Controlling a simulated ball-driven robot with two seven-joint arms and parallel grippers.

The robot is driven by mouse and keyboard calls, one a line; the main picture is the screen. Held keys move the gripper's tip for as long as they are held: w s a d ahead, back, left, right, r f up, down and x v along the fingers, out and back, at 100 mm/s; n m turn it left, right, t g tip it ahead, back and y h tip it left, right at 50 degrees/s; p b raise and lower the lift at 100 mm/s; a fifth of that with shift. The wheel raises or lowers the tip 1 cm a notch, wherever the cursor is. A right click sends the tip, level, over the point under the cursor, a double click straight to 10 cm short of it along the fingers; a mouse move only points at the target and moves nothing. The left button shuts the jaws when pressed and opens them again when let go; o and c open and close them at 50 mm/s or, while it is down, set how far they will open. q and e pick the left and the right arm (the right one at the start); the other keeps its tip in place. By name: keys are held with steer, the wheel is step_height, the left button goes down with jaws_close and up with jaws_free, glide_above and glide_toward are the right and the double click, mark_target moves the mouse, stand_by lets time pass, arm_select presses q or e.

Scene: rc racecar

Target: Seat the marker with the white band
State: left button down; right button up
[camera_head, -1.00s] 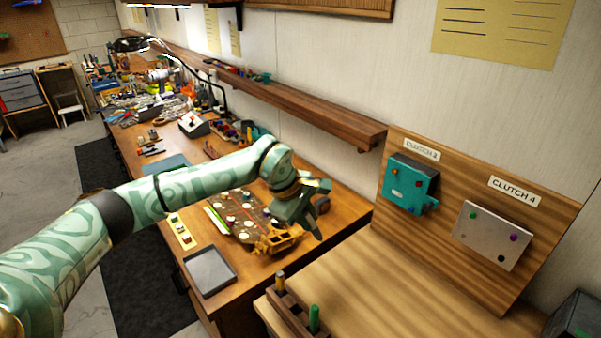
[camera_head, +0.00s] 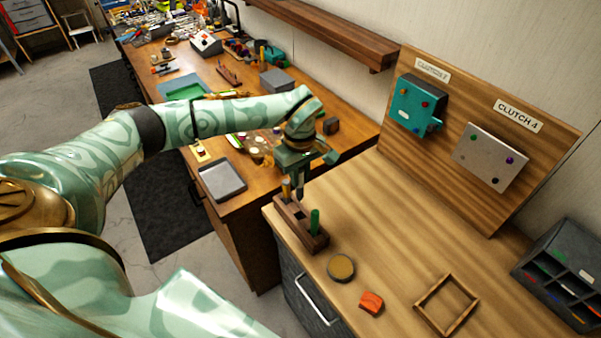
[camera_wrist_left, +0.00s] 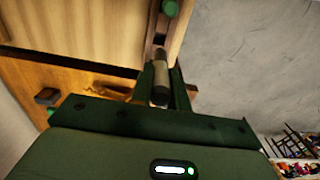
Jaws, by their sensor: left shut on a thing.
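My left gripper (camera_head: 299,176) is above the wooden marker rack (camera_head: 301,229), shut on a slim dark marker (camera_head: 299,191). In the left wrist view the held marker (camera_wrist_left: 160,80) is a dark cylinder with a paler section, between the fingers and pointing toward the rack (camera_wrist_left: 157,35). I cannot tell whether its lower end is inside a rack hole or just above it. A marker with a yellow-orange body (camera_head: 286,190) stands in the rack's far end. A green marker (camera_head: 315,222) stands in its near end. My right gripper is out of view.
A round tan-topped disc (camera_head: 341,267), a red-orange block (camera_head: 371,302) and a wooden frame (camera_head: 418,308) lie on the bench. A dark compartment organizer (camera_head: 545,250) is at the right. A backboard carries a teal box (camera_head: 408,106) and a grey plate (camera_head: 485,148).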

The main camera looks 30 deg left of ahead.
mark_target(300, 201)
arm_select(q)
steer(key=shift+f+b, duration=1.75)
steer(key=shift+f, duration=1.1)
steer(key=shift+p, duration=0.55)
steer(key=shift+f+b, duration=1.9)
steer(key=shift+f, duration=0.95)
steer(key=c, duration=1.3)
jaws_free()
steer(key=shift+o, duration=0.2)
step_height(300, 201, up, 16)
steer(key=shift+r+p, duration=0.15)
steer(key=shift+p, duration=0.15)
